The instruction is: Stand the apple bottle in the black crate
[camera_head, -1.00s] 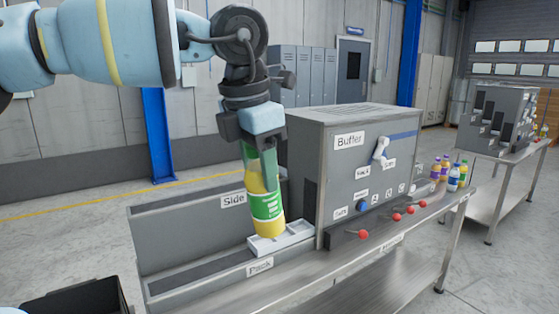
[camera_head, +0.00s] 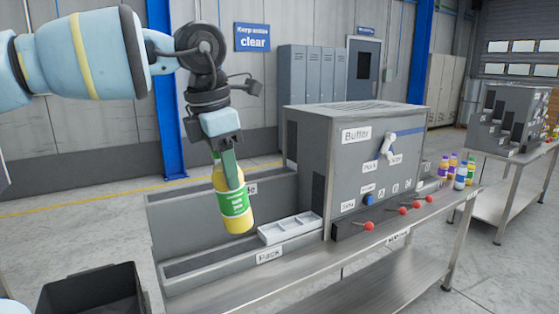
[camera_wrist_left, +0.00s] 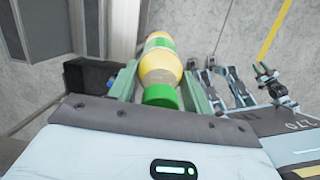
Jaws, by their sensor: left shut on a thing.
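The apple bottle (camera_head: 232,205) is yellow with a green label and a green cap. My left gripper (camera_head: 229,165) is shut on its upper part and holds it, slightly tilted, in the air in front of the grey bins. The bottle also shows between the two fingers in the left wrist view (camera_wrist_left: 159,70), green cap toward the camera. The black crate (camera_head: 92,290) stands at the lower left of the head view, left of the bottle and cut off by the bottom edge. Its visible inside looks empty. My right gripper is not in view.
A white divided tray (camera_head: 290,228) sits at the pack lane, right of the bottle. The grey buffer machine (camera_head: 365,165) with red knobs stands behind it on a steel table (camera_head: 400,260). Several bottles (camera_head: 455,170) stand at its far right end.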

